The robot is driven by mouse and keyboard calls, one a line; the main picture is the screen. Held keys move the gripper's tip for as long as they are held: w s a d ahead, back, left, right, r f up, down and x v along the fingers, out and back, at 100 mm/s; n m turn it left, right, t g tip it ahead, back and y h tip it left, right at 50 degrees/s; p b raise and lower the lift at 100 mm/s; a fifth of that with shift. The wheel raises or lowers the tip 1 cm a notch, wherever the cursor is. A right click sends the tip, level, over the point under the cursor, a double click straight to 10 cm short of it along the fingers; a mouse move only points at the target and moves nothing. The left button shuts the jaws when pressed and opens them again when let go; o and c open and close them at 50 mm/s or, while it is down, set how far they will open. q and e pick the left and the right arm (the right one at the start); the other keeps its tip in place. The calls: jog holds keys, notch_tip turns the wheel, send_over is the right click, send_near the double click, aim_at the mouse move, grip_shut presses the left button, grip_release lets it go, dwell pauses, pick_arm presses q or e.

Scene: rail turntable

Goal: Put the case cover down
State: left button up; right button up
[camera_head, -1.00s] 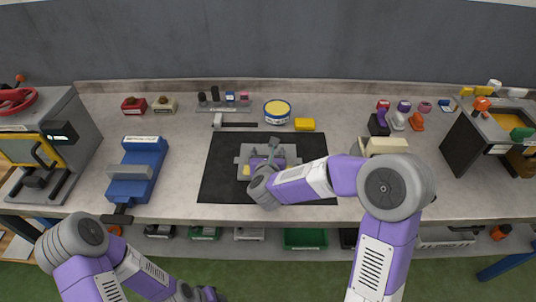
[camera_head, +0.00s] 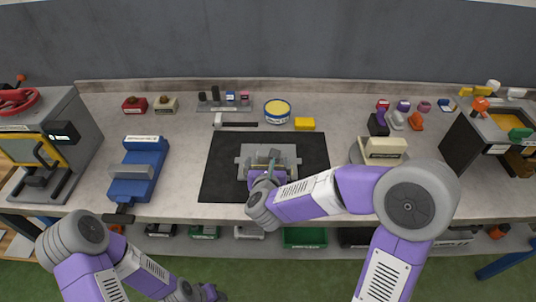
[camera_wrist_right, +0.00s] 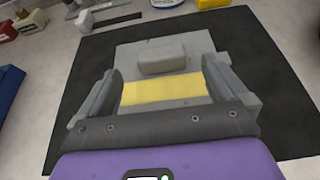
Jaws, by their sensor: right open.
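A grey piece with a raised block (camera_wrist_right: 163,57) lies flat on the black mat (camera_head: 222,160). It also shows in the head view (camera_head: 284,151); I cannot tell whether it is the case cover alone or a cover on a case. A yellow strip (camera_wrist_right: 164,89) shows between the fingers of my right gripper (camera_wrist_right: 163,82). The right gripper (camera_head: 268,168) is over the front of the grey piece, with its fingers apart and pointing at it. Its wrist hides part of the piece. My left gripper (camera_head: 208,293) is low at the bottom edge, in front of the bench, and its jaws are unclear.
A blue vise-like device (camera_head: 138,170) is on the left. A cream box on a round base (camera_head: 385,147) is on the right. Bare bench lies beside the mat.

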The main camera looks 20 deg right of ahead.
jog(key=v, duration=0.5)
jog(key=shift+s, duration=0.1)
jog(key=shift+p, duration=0.3)
